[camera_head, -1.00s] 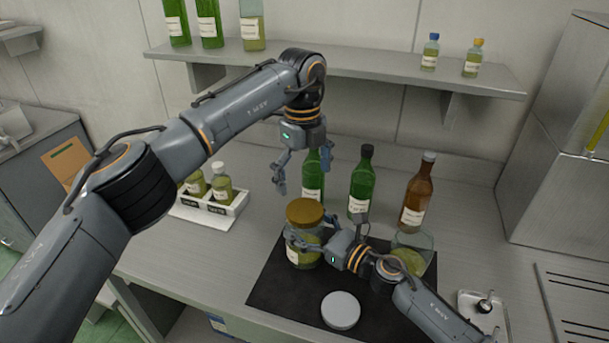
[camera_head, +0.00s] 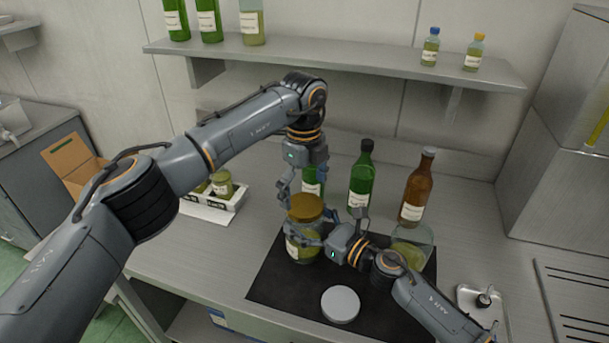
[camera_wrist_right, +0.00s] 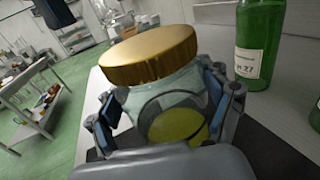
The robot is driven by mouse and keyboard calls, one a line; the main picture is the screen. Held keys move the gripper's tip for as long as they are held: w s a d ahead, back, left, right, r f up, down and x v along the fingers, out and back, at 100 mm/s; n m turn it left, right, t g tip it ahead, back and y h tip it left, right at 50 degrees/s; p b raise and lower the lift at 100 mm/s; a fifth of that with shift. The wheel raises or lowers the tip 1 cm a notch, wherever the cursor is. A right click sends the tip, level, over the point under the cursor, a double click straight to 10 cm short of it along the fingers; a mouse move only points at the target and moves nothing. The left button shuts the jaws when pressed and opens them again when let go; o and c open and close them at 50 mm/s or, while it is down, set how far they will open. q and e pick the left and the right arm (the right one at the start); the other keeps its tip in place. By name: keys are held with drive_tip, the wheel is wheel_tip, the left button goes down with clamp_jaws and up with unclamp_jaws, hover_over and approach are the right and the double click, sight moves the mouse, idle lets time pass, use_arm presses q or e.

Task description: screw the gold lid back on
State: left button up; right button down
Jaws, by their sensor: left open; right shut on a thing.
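The gold lid (camera_head: 306,207) sits on top of a wide glass jar (camera_head: 293,250) with yellow-green contents, on the black mat (camera_head: 272,284). I cannot tell how far the lid is threaded. My right gripper (camera_head: 309,243) is shut around the jar's body; the right wrist view shows its fingers on both sides of the glass below the gold lid (camera_wrist_right: 150,55). My left gripper (camera_head: 305,190) is open and points down above and just behind the lid. No left finger shows in the right wrist view, so I see no contact with the lid.
A pale round disc (camera_head: 340,305) lies on the mat's front. Another glass jar (camera_head: 418,240) stands partly behind my right arm. Green bottles (camera_head: 361,180) and a brown bottle (camera_head: 414,190) stand behind. A white tray (camera_head: 222,208) with small jars is at left.

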sight(305, 230)
use_arm(q)
drive_tip(key=shift+f, duration=1.45)
